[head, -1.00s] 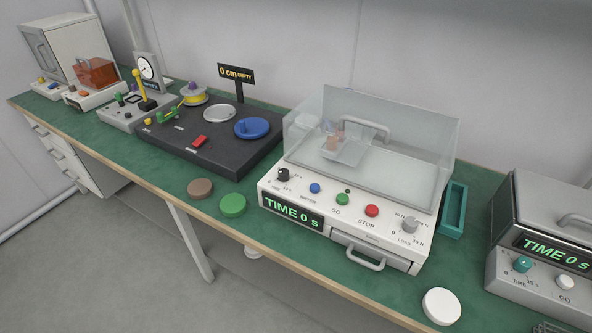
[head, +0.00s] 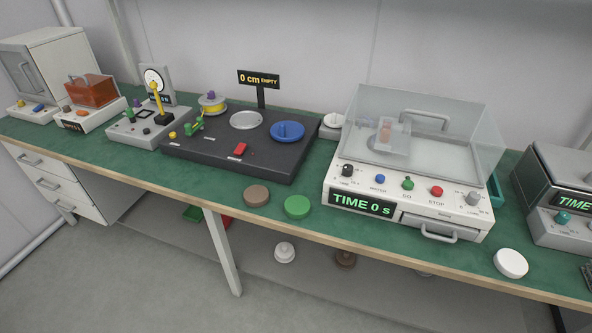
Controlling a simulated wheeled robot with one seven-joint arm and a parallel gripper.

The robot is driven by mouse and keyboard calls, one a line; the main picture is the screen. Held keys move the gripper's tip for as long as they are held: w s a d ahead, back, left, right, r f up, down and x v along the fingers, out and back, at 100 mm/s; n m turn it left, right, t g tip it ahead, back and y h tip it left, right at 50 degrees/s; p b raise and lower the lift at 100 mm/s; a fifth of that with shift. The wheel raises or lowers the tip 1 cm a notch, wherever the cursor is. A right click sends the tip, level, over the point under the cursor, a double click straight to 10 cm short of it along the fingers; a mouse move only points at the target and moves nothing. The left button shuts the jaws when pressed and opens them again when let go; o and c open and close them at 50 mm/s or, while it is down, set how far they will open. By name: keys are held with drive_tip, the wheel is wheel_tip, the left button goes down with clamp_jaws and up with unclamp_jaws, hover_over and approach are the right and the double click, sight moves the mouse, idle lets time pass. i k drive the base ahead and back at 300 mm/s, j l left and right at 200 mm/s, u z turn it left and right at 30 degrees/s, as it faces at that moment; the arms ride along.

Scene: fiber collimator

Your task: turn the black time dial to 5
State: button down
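The black time dial (head: 347,170) is a small round knob at the left end of the front panel of a white machine (head: 333,189) with a clear lid (head: 452,107). The green display (head: 362,204) below the dial reads "TIME 0 s". The marks around the dial are too small to read now. On the same panel, to the right of the dial, are a blue button (head: 380,179), a green button (head: 407,184), a red button (head: 437,191) and a grey load knob (head: 473,199). My gripper is not in view.
A brown disc (head: 256,195) and a green disc (head: 297,206) lie left of the machine near the bench's front edge; a white disc (head: 511,263) lies right. A black platform (head: 215,155) stands left. A grey machine (head: 560,230) with a teal dial stands right.

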sight(348, 169)
drive_tip(key=i+l, duration=0.3)
drive_tip(key=l, duration=0.15)
drive_tip(key=i+l+z, duration=0.1)
drive_tip(key=i+l, duration=0.2)
drive_tip(key=l, duration=0.15)
